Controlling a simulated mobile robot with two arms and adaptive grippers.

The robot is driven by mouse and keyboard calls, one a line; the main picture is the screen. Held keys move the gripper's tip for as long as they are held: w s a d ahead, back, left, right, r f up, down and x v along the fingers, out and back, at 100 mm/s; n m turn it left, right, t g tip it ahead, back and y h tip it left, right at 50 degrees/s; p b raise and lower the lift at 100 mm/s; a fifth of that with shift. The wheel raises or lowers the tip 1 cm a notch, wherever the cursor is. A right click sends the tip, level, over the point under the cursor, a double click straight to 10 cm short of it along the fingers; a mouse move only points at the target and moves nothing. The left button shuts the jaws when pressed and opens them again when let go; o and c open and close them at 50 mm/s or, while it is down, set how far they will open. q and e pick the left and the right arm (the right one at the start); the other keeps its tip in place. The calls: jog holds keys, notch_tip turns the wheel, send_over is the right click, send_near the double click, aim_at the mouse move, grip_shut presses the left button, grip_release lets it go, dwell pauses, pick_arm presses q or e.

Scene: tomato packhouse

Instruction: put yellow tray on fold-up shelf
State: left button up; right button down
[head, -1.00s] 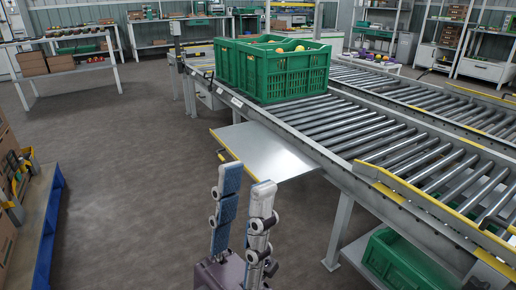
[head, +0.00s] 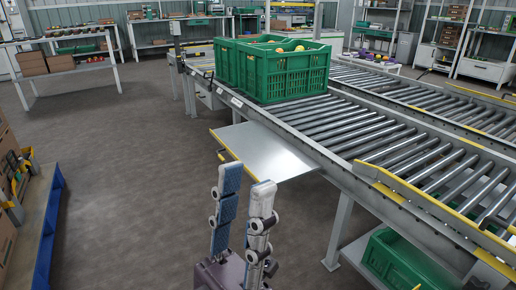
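The fold-up shelf (head: 262,150) is a bare, flat metal flap with a yellow edge, raised level along the near side of the roller conveyor. My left gripper (head: 247,178) points upward in front of the shelf. Its two padded fingers stand apart with nothing between them, so it is open and empty. I cannot make out a yellow tray for certain. Some yellow shows among items at the left edge, but it is too small to identify. My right gripper is not in view.
Green crates (head: 290,78) with produce stand on the roller conveyor (head: 390,135). Another green crate (head: 398,262) sits below it. A blue-edged pallet or cart (head: 48,225) with boxes is at the left edge. The grey floor (head: 125,180) between is clear.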

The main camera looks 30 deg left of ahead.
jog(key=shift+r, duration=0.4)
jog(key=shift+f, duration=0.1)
